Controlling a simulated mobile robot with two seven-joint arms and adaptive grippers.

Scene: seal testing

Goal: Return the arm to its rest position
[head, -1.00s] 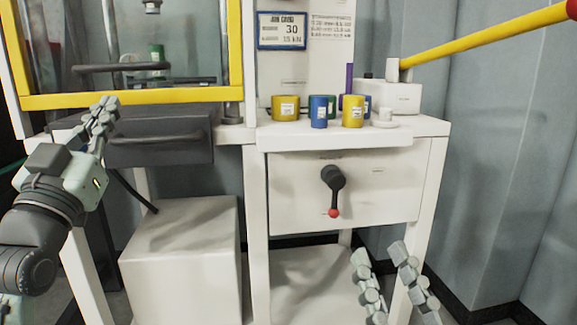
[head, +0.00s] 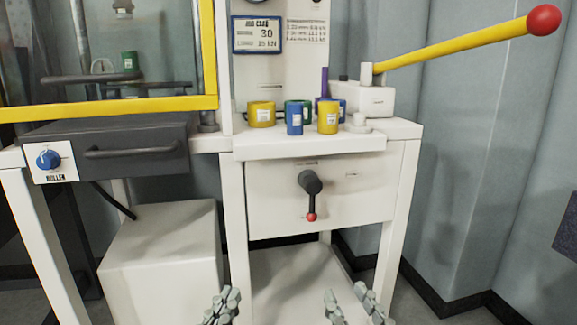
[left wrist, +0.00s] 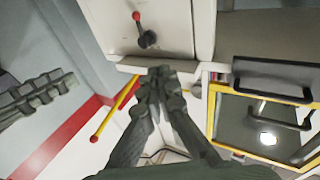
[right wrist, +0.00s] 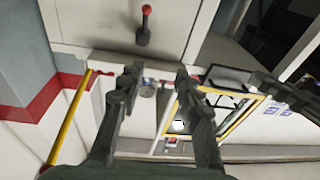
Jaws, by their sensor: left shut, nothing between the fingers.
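My left gripper (head: 222,305) is low in the head view, in front of the bench's lower opening. Its fingers are together and empty, and they also show closed in the left wrist view (left wrist: 158,85). My right gripper (head: 348,305) is low and further right, its two fingers apart with nothing between them. The right wrist view also shows its fingers spread (right wrist: 157,85). Both grippers are apart from the bench (head: 310,147) and its contents. Most of both arms is out of the head view.
A white panel with a red-tipped crank (head: 311,195) faces me. Yellow, blue and green cups (head: 328,117) stand on the bench. A yellow lever (head: 450,45) with a red ball extends right. A grey drawer (head: 130,155), a blue knob (head: 49,159) and a white box (head: 165,250) are left.

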